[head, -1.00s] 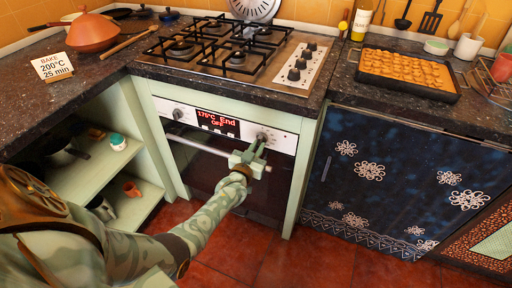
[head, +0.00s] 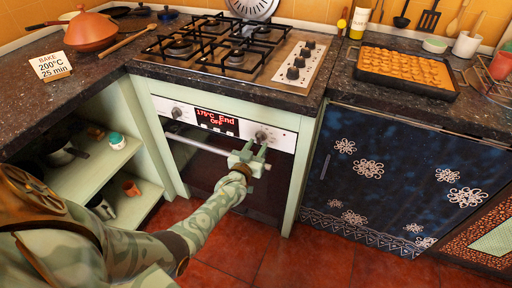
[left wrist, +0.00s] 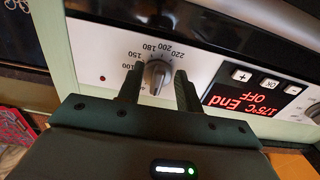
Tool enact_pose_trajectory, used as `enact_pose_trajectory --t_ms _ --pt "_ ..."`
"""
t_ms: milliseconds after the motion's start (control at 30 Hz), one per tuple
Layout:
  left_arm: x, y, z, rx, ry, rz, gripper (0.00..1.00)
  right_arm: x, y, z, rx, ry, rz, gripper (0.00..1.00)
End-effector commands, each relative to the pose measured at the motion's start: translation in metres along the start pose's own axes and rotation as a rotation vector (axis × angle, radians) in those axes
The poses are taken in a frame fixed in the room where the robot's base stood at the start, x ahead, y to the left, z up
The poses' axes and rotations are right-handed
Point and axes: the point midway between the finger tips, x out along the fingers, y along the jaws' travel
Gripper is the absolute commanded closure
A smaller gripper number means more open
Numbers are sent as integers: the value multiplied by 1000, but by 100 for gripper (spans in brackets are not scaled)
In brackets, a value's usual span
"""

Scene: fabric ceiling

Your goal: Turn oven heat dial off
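The oven heat dial (head: 262,137) is a round grey knob at the right of the oven's white control panel (head: 283,141). In the left wrist view the dial (left wrist: 157,74) sits between my fingers, upside down, with a scale showing 150, 180, 200 and 220 around it. My left gripper (head: 256,152) is open at the panel, one finger on each side of the dial. In the left wrist view the gripper (left wrist: 158,84) shows narrow gaps beside the knob; firm contact cannot be told. The display (head: 216,121) reads "175°C End OFF". My right gripper is not in view.
A second knob (head: 178,113) is at the panel's left. The oven handle (head: 196,143) runs below the panel. Above are a gas hob (head: 205,50) and a tray of baked pieces (head: 404,70). Open shelves (head: 100,165) stand left; red floor tiles lie clear in front.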

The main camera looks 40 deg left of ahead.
Motion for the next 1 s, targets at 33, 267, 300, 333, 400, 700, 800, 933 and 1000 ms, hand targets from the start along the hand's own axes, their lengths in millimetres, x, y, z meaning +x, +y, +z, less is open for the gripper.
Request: enact_pose_trajectory --t_ms 33,267,300,333,400,700,800,933,1000 --pt "0 0 -1 0 1 0 65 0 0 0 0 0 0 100" --pt "-18 0 -4 0 2 0 65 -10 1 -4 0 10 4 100" --pt "-26 0 -5 0 2 0 65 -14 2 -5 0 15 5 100" --pt "-33 0 -6 0 3 0 65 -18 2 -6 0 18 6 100" --pt "-52 0 -7 0 3 0 65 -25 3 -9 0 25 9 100" --pt "-131 0 -3 0 0 0 65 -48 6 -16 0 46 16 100" --pt "-147 0 -2 -1 1 0 65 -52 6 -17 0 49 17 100" --pt "-160 0 -1 0 0 0 65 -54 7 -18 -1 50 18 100" --pt "-163 0 0 0 1 -1 65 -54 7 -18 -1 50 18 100"
